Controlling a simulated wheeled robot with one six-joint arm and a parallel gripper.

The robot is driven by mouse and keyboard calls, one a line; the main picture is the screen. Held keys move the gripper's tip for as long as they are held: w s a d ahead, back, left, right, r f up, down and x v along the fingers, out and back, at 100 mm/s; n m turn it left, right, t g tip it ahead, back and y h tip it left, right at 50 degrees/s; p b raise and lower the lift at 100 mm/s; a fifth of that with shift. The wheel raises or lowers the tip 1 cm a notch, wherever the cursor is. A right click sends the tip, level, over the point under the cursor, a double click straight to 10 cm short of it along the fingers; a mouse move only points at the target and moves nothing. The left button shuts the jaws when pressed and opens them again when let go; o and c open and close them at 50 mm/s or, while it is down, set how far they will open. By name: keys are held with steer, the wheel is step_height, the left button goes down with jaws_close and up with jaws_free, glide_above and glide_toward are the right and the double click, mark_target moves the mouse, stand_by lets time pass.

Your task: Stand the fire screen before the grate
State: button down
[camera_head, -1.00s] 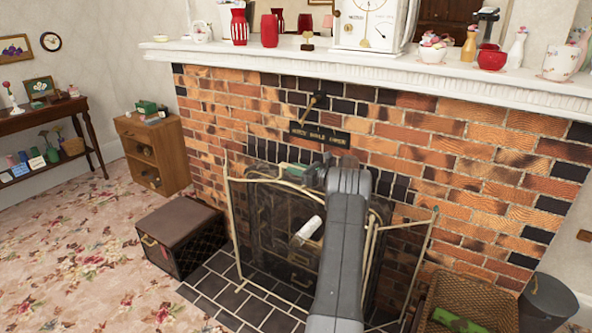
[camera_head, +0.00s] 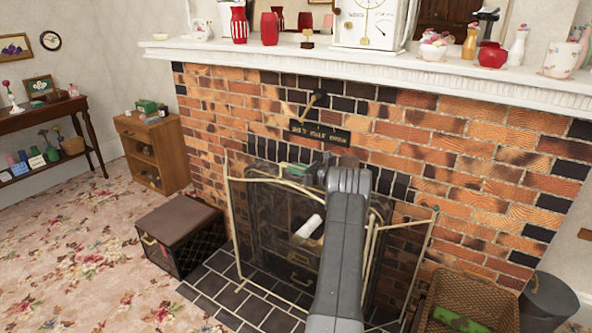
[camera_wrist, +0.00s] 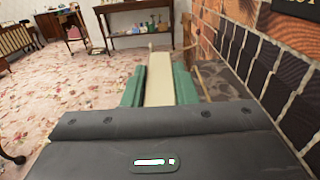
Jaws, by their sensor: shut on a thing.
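The fire screen (camera_head: 236,235) has a pale gold frame and dark see-through panels. It stands upright on the tiled hearth, in front of the fireplace opening, with its side panels angled. My gripper (camera_head: 297,170) is at the top of its middle panel, partly hidden by my arm. In the wrist view, the green fingers of my gripper (camera_wrist: 159,92) are shut on a cream bar of the fire screen (camera_wrist: 160,72). The grate is behind the screen and I cannot make it out clearly. My arm hides part of the middle and right of the screen.
A dark box (camera_head: 180,222) sits left of the hearth (camera_head: 240,302). A wicker basket (camera_head: 470,290) and a dark bucket (camera_head: 548,299) stand at the right. The mantel (camera_head: 225,50) above holds vases and a clock. Floral carpet (camera_head: 75,255) is open at the left.

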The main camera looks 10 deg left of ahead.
steer(key=shift+r, duration=0.3)
steer(key=c, duration=1.1)
jaws_free()
steer(key=shift+s+r, duration=0.1)
steer(key=shift+f, duration=0.2)
steer(key=o, duration=0.3)
steer(key=shift+f, duration=0.3)
steer(key=shift+o, duration=0.2)
steer(key=shift+r, duration=0.15)
steer(key=shift+d, duration=0.1)
steer(key=shift+s+d, duration=0.1)
steer(key=shift+d, duration=0.25)
steer(key=v, duration=1)
steer(key=shift+b, duration=0.45)
